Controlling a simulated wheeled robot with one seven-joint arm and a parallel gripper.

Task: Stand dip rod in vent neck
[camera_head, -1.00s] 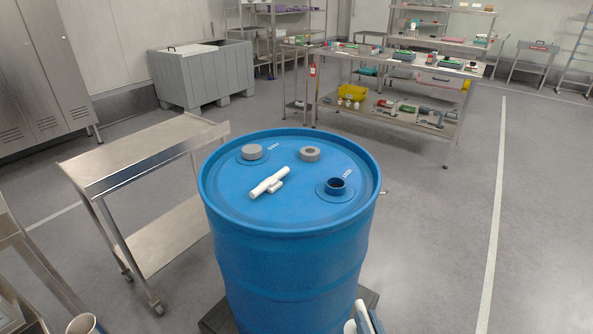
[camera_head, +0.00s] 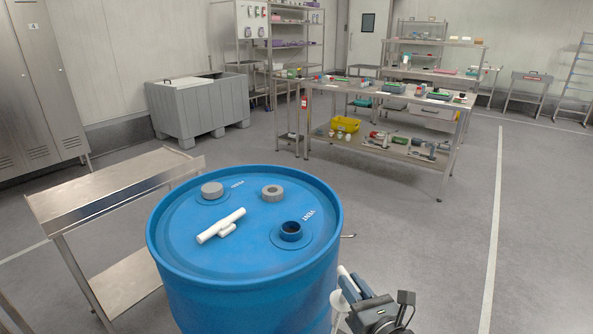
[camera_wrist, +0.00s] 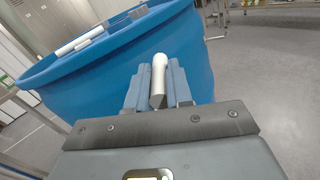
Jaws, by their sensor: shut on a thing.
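The blue drum (camera_head: 245,290) stands upright in front of me. Its open, dark-bored blue vent neck (camera_head: 291,230) rises from the right side of the lid, beside white lettering. My gripper (camera_head: 350,285) is low at the drum's right side, below lid level. In the wrist view my gripper (camera_wrist: 157,88) is shut on a white, round-ended piece (camera_wrist: 158,68), which I take to be the dip rod; it also shows as a white bit in the head view (camera_head: 343,271). The rest of the rod is mostly hidden. It is apart from the neck.
The lid also carries a grey cap (camera_head: 212,190), a grey ring-shaped cap (camera_head: 272,192) and a white T-shaped piece (camera_head: 220,226). A steel trolley (camera_head: 115,190) stands to the left. A workbench (camera_head: 385,100) stands behind. The floor at right is clear.

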